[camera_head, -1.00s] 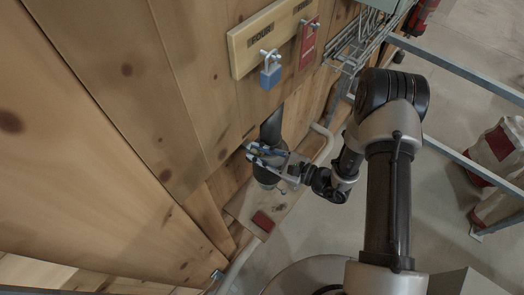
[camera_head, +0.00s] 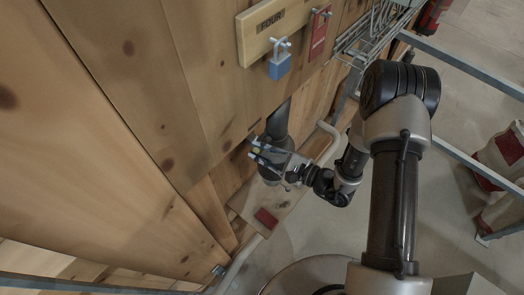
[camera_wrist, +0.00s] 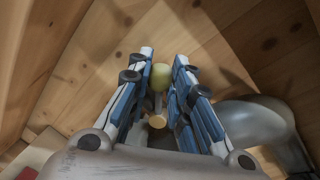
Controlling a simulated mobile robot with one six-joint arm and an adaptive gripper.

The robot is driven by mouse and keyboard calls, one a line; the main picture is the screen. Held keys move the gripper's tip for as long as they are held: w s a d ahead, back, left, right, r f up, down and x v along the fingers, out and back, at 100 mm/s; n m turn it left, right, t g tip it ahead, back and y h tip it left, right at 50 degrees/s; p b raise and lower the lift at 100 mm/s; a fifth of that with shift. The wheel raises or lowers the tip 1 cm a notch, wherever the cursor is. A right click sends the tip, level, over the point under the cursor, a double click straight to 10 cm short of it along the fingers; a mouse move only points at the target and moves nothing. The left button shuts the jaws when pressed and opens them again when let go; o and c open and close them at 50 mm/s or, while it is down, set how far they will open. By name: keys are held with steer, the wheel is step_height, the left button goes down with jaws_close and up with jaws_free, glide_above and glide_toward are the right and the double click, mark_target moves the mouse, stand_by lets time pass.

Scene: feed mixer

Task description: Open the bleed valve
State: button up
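The bleed valve appears to be the lever with a yellow-green ball knob (camera_wrist: 161,77) in the wrist view. A stem with a round brass-coloured end (camera_wrist: 157,121) shows below the knob. My gripper (camera_wrist: 162,62) has its blue and grey fingers on both sides of the knob, and they appear to touch it. In the head view my gripper (camera_head: 262,152) is at the dark grey pipe (camera_head: 279,120) by the wooden wall. There the fingers hide the knob.
A grey rounded pipe body (camera_wrist: 255,120) lies right of the fingers. Metal rails (camera_head: 470,68) and sacks (camera_head: 505,150) stand at right.

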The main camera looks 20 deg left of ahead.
steer(key=shift+o, duration=1.1)
steer(key=v, duration=1.2)
steer(key=shift+c, duration=0.3)
